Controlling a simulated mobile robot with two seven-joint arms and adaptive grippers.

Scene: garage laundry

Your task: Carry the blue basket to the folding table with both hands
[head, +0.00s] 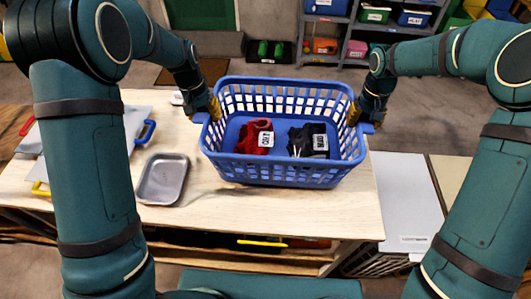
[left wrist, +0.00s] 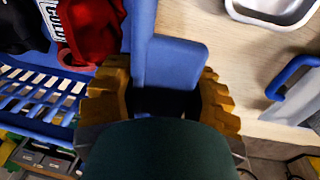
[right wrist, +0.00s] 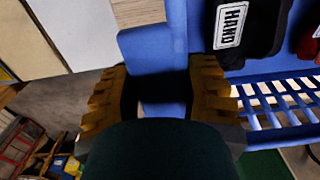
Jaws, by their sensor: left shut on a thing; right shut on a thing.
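The blue basket (head: 285,174) is upright over the pale wooden tabletop (head: 300,212) in the head view. I cannot tell whether its base touches the wood. Inside lie a red folded cloth (head: 252,137) and a black folded cloth (head: 310,140), both with white labels. My left gripper (head: 213,108) is shut on the basket's left handle, which shows between its yellow fingers in the left wrist view (left wrist: 172,62). My right gripper (head: 356,114) is shut on the right handle, which also shows in the right wrist view (right wrist: 150,52).
A grey metal tray (head: 163,180) lies left of the basket on the tabletop. Farther left are grey boards (head: 135,118) and a blue handle. A white panel (head: 408,205) stands right of the table. Shelves with coloured bins (head: 375,14) stand at the back.

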